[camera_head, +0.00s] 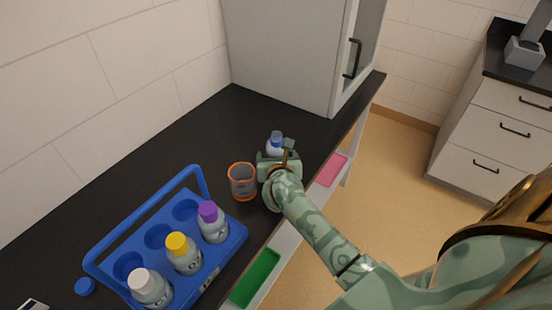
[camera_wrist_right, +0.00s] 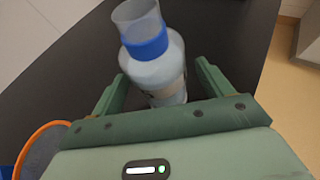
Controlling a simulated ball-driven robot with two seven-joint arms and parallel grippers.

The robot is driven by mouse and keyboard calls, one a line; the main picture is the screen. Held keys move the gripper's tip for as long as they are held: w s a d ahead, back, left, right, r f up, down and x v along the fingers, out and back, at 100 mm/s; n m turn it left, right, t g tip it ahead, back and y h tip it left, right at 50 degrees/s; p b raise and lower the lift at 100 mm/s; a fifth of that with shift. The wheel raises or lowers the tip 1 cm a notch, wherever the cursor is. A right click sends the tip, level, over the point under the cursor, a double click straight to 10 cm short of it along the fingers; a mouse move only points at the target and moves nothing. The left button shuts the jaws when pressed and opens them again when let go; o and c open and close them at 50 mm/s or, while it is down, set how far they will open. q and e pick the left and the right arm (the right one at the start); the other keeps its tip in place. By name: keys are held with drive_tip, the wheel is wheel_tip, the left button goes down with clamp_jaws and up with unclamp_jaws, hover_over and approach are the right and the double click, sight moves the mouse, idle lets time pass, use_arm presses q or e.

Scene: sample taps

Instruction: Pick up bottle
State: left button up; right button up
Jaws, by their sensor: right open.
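A small pale bottle (camera_head: 274,145) with a blue neck ring stands on the dark counter, just beyond my right gripper (camera_head: 280,158). The right wrist view shows the bottle (camera_wrist_right: 162,78) close up, with a clear open-looking top above the blue ring. There my right gripper (camera_wrist_right: 158,80) is open, with one green finger on each side of the bottle and a gap on both sides. The bottle's lower part is hidden by the gripper in the head view. My left gripper is not in view.
An orange-rimmed clear cup (camera_head: 242,182) stands close left of my right gripper. A blue rack (camera_head: 218,248) holds bottles with white, yellow and purple caps. A loose blue cap (camera_head: 85,287) lies left of it. A grey cabinet (camera_head: 285,55) stands behind the bottle.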

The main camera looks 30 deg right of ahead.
drive_tip(key=c, duration=1.2)
drive_tip(key=shift+r, duration=0.1)
drive_tip(key=shift+c, duration=0.2)
